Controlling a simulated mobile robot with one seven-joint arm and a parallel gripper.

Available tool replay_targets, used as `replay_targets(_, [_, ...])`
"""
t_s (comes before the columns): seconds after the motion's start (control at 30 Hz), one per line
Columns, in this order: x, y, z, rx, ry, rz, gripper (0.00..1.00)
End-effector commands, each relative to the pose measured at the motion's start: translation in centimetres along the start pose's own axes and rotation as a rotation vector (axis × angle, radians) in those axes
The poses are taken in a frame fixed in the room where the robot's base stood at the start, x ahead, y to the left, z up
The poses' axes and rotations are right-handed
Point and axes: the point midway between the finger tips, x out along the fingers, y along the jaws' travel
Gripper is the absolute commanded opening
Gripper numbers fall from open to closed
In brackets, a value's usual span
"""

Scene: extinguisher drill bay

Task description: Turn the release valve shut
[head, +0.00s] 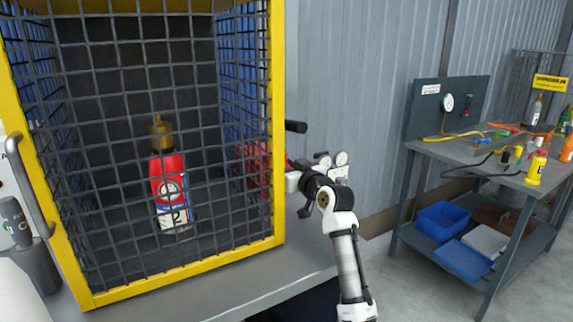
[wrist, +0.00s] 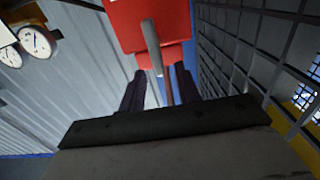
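The release valve appears to be the red body (wrist: 150,22) at the top of the wrist view, with a grey lever (wrist: 152,42) sticking out of it toward me. In the head view the red body (head: 254,165) is beside the cage's right side, partly behind mesh. My gripper (wrist: 160,80) is open, its two dark fingers apart on either side of the lever's end. I see gaps beside the lever, and cannot tell whether a finger touches it. In the head view my gripper's fingertips are hard to make out against the red body.
A yellow-framed mesh cage (head: 278,120) holds a red extinguisher bottle (head: 168,185) and stands close left of my arm. Two round gauges (head: 341,158) are near my wrist; gauges (wrist: 36,41) also show in the wrist view. A workbench (head: 460,150) with hoses and bottles stands right.

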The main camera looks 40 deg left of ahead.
Motion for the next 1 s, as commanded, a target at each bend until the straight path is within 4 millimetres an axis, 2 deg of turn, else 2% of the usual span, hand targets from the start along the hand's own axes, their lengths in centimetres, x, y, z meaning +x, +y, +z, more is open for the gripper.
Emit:
replay_targets(0.37, [0.52, 0.01, -0.01, -0.001, 0.001, 0.001, 0.33])
replay_targets(0.6, [0.51, 0.00, -0.01, 0.000, 0.001, 0.000, 0.01])
replay_targets(1.0, [0.51, 0.09, -0.06, 0.037, 0.000, 0.000, 0.00])
